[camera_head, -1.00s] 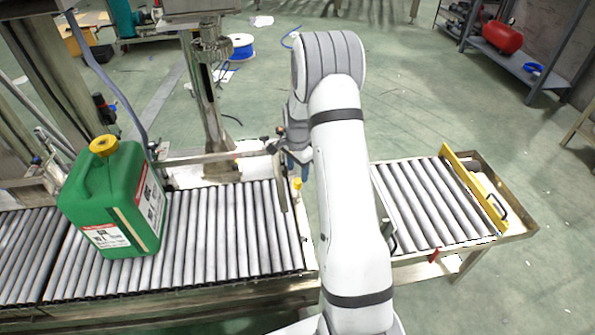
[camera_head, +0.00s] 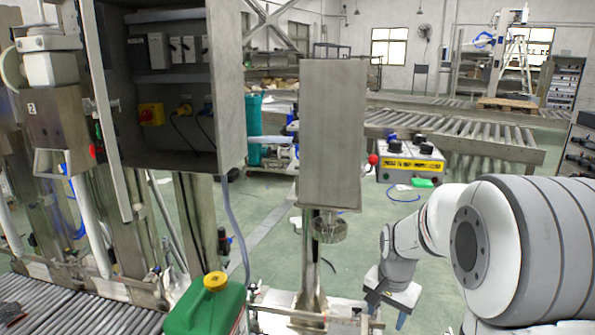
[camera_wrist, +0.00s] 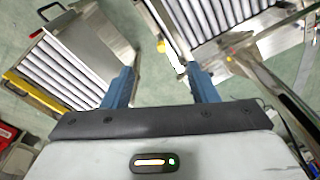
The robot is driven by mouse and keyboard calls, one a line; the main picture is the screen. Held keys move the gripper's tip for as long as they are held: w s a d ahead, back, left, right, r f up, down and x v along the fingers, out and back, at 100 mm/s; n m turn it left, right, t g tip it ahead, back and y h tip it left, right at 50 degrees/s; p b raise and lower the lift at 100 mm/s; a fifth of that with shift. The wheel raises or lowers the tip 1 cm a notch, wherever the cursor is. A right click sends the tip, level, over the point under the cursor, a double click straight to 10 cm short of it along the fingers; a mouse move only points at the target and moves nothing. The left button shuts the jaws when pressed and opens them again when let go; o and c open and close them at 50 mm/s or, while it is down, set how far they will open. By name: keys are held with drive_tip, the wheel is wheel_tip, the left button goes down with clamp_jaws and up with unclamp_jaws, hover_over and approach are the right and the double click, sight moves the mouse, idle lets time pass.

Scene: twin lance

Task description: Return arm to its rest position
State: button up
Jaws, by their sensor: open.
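My arm is folded at the lower right of the head view, with its large grey and white joint close to the camera. My gripper (camera_head: 388,305) hangs below the wrist at the lower middle right, partly cut by view and angle. In the wrist view my gripper (camera_wrist: 162,82) shows two blue fingers spread well apart. Nothing is between them; they point toward the floor and the gap between conveyor sections.
A green jerrycan (camera_head: 205,312) with a yellow cap stands at the roller conveyor (camera_head: 75,312). An open electrical cabinet (camera_head: 228,85) and a metal post box (camera_head: 332,135) stand ahead. A control box (camera_head: 410,163) with knobs sits beyond. The wrist view shows a roller section (camera_wrist: 62,68) with a yellow bar.

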drive_tip(key=s+a+r+n+p, duration=0.2)
drive_tip(key=s+r+n+p, duration=0.2)
drive_tip(key=s+r, duration=0.5)
drive_tip(key=s+a+r+n+t+p, duration=0.1)
drive_tip(key=s+a+r+n+p, duration=0.2)
drive_tip(key=s+r+p, duration=0.5)
wheel_tip(320, 180, up, 3)
drive_tip(key=shift+s+r+n, duration=0.15)
drive_tip(key=shift+s+n, duration=0.25)
drive_tip(key=shift+s, duration=0.85)
